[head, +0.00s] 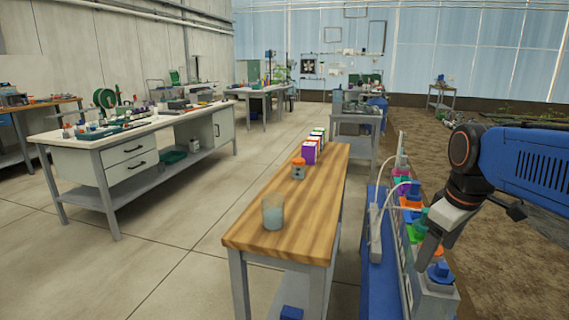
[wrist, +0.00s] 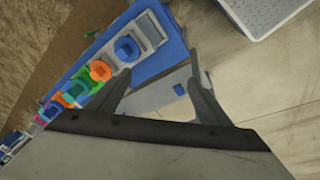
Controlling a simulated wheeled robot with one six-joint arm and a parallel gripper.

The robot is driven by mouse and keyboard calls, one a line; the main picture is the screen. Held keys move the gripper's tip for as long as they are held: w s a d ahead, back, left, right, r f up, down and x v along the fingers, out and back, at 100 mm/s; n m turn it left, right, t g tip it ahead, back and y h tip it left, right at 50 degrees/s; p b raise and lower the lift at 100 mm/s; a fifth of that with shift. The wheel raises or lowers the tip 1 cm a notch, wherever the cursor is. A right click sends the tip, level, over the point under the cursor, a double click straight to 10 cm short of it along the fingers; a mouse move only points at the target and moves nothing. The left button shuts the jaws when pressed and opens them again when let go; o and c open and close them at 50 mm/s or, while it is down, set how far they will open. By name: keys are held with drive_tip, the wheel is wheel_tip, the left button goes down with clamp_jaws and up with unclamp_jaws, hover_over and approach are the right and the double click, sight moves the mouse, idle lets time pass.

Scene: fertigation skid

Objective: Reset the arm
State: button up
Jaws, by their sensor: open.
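My gripper (head: 430,258) is at the right of the head view, at the end of my blue and black arm. It points down over the near end of a blue skid (head: 372,280) with a row of coloured parts. In the wrist view my gripper (wrist: 160,70) has its two dark fingers spread, with nothing between them. The nearest part, a blue cap (head: 439,271), appears just beside the fingers; contact cannot be told. The blue cap also shows left of the fingers in the wrist view (wrist: 127,49).
A white workbench (head: 125,135) is at the left. Floor between the benches is clear.

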drive_tip(key=s+a+f+m+t, duration=0.1)
drive_tip(key=s+a+f+m, duration=0.1)
drive_tip(key=s+f, duration=0.3)
drive_tip(key=s+a+f+m+t, duration=0.1)
drive_tip(key=s+a+f+m, duration=0.1)
drive_tip(key=s+f+m, duration=0.2)
drive_tip(key=s, duration=0.3)
drive_tip(key=shift+f, duration=0.35)
drive_tip(key=shift+a, duration=0.1)
